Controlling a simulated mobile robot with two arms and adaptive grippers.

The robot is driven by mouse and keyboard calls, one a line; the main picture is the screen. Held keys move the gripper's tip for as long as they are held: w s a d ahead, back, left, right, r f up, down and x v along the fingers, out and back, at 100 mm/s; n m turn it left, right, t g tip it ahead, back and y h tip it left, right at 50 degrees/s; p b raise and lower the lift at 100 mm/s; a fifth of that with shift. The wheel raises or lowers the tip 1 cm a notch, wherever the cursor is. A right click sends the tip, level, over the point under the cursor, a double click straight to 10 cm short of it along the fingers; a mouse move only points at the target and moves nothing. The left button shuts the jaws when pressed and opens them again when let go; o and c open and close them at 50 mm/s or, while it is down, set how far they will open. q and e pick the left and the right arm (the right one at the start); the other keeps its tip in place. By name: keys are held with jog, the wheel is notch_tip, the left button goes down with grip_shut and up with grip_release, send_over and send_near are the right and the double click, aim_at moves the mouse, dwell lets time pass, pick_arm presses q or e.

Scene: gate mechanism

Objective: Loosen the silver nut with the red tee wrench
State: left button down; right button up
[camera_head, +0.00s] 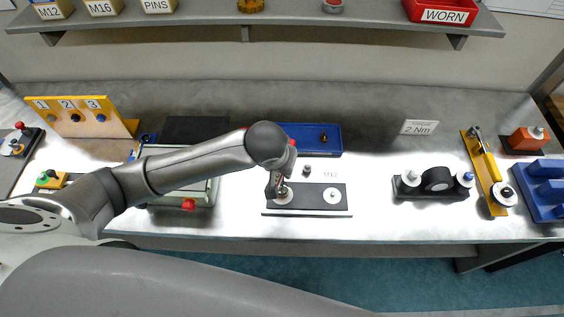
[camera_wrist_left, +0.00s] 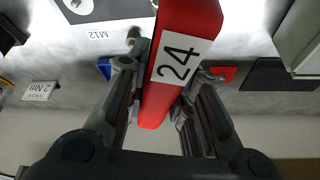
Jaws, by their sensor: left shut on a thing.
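My left gripper (camera_wrist_left: 162,100) is shut on the red tee wrench (camera_wrist_left: 188,30), which carries a white label reading 24. In the head view my left gripper (camera_head: 279,183) is over the left end of the dark plate (camera_head: 310,198) beside the M12 marking. Only a little red of the wrench shows there, behind my wrist. A round silver piece (camera_head: 284,197) sits right below the gripper on the plate. Whether it is the silver nut, and whether the wrench sits on it, I cannot tell. A second silver piece (camera_head: 332,196) is at the plate's right end. My right gripper is not in view.
A black-based fixture (camera_head: 432,193) and a yellow fixture (camera_head: 486,172) stand to the right. The bench right of the plate is clear up to the black-based fixture.

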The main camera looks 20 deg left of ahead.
pick_arm(q)
jog(key=shift+r+p, duration=0.7)
jog(key=shift+p, duration=0.15)
jog(key=shift+r, duration=2.45)
jog(key=shift+w, duration=0.1)
